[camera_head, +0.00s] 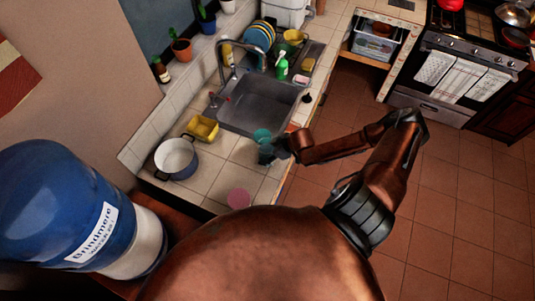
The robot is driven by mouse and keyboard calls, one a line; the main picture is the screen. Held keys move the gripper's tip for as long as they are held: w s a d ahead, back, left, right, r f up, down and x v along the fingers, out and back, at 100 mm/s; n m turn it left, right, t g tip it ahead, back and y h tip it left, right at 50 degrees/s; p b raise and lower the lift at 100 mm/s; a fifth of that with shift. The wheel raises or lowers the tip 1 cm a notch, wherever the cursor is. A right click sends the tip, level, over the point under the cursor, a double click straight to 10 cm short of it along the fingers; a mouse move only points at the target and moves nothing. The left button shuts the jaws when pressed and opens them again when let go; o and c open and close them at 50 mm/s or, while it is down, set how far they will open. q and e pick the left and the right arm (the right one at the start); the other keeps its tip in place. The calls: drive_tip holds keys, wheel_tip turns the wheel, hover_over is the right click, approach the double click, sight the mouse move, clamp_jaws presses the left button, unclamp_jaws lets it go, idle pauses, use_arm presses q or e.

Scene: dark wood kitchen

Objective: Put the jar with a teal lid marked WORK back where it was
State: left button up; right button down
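A round teal lid (262,135) shows at the front edge of the grey sink, on the tiled counter side. I cannot read any marking on it, and the jar body below it is mostly hidden. My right gripper (267,152) is right at it, just below it in the picture, touching or very close. The fingers are small and dark, so I cannot tell whether they are closed around the jar. My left gripper is not in view.
A pink round lid (238,198) stands on the near counter. A pot (177,158) and yellow container (202,128) are at the left. The sink (258,104), with faucet (224,66), lies behind. A blue water bottle (65,205) stands front left. Bare tiles lie mid-counter.

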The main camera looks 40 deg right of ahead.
sight(267, 153)
drive_tip(key=shift+w, duration=0.1)
drive_tip(key=c, duration=0.7)
unclamp_jaws()
drive_tip(key=shift+f, duration=0.1)
drive_tip(key=shift+c, duration=0.2)
drive_tip(key=b+v, duration=0.1)
drive_tip(key=v, duration=1.1)
